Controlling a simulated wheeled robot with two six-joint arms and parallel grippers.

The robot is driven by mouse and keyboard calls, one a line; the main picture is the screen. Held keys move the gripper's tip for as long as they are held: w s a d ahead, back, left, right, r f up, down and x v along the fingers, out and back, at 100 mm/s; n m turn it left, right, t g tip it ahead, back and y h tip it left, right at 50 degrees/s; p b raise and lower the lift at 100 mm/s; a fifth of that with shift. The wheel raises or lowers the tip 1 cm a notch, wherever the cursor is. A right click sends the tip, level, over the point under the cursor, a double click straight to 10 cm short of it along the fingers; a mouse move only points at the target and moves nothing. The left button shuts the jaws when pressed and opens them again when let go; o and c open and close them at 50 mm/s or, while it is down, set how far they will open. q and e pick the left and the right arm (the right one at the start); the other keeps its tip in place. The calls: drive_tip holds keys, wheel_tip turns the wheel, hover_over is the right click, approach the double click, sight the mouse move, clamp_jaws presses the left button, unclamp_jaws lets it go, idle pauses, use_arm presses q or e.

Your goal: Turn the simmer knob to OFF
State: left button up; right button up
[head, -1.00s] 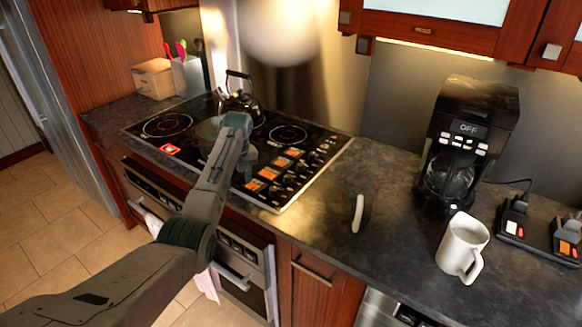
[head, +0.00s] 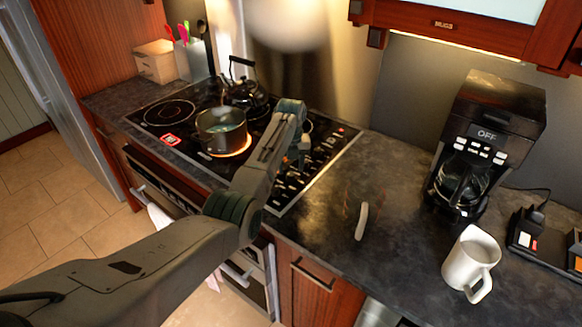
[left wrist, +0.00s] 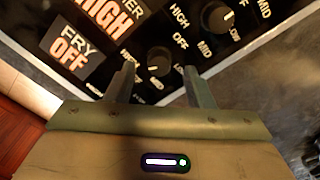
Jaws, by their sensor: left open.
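The stove's control panel fills the top of the left wrist view, with a display reading HIGH (left wrist: 100,22) under a partly cut "MER" label and a FRY display reading OFF (left wrist: 72,52). A black round knob (left wrist: 159,60) sits between and just beyond my left gripper's (left wrist: 160,82) two fingertips, with OFF, MID and HIGH printed around it. A second knob (left wrist: 218,17) lies up and to the right. I cannot tell which knob is simmer. My left gripper is open, not closed on anything. In the head view my left arm hides part of the panel.
A pot (head: 221,131) stands on a glowing burner left of my arm, with a black kettle (head: 243,92) behind. Right of the cooktop (head: 158,128) are a coffee maker (head: 488,140) and a white mug (head: 472,262). Counter between cooktop and coffee maker is mostly clear.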

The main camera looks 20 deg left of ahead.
use_arm(q)
drive_tip(key=shift+w+f, duration=0.1)
drive_tip(key=shift+f, duration=1)
drive_tip(key=c, duration=1)
use_arm(e)
drive_tip(key=shift+w+r, duration=0.3)
drive_tip(key=shift+w, duration=0.4)
